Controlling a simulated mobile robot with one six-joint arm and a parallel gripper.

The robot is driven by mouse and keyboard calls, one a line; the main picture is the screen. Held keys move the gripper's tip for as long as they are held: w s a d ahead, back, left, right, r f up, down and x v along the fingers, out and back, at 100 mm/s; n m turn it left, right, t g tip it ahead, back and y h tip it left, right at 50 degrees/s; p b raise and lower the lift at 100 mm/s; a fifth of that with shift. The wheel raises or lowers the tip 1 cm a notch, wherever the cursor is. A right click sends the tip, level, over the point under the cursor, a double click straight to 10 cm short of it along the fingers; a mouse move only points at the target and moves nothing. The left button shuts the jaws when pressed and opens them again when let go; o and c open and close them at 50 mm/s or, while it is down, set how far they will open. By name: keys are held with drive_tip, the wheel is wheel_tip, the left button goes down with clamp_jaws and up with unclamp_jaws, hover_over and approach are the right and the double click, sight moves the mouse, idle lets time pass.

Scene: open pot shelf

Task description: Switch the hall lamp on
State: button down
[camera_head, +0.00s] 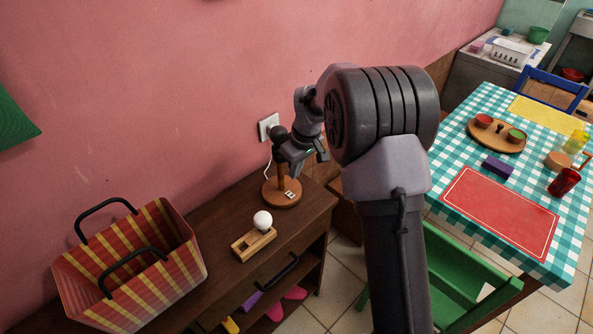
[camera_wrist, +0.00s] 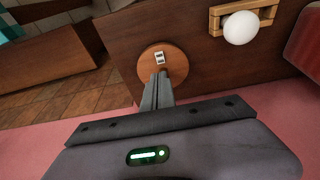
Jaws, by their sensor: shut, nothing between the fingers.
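The hall lamp has a round wooden base (camera_head: 280,197) on the dark sideboard, near its right end. A small white switch (camera_head: 290,194) sits on the base. In the wrist view the base (camera_wrist: 177,67) and the switch (camera_wrist: 159,57) show just beyond my fingertips. My gripper (camera_wrist: 161,76) is shut and empty, its fingers pointing at the base close to the switch. I cannot tell whether they touch. In the head view my arm and gripper hide most of the lamp's upper part. No glow shows.
A striped bag (camera_head: 140,275) stands left. A wall socket (camera_head: 268,126) with a white cord is behind. A table (camera_head: 460,215) and green chair (camera_head: 465,285) are right.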

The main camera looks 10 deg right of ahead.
sight(292, 195)
drive_tip(key=b+x, duration=0.1)
drive_tip(key=x, duration=0.1)
drive_tip(key=b+x, duration=0.1)
drive_tip(key=x, duration=0.2)
drive_tip(key=s+b+x, duration=0.1)
drive_tip(key=x, duration=0.2)
drive_tip(key=shift+d+f, duration=0.1)
drive_tip(key=shift+d, duration=0.2)
drive_tip(key=shift+s+f, duration=0.1)
drive_tip(key=shift+f, duration=0.25)
drive_tip(key=shift+s+d+f, duration=0.1)
drive_tip(key=shift+s+f, duration=0.05)
drive_tip(key=shift+f, duration=0.2)
drive_tip(key=shift+r, duration=0.1)
drive_tip(key=shift+w+a+r, duration=0.25)
drive_tip(key=shift+w+a, duration=0.1)
drive_tip(key=shift+w, duration=0.35)
drive_tip(key=shift+r+p, duration=0.15)
drive_tip(key=shift+p, duration=0.2)
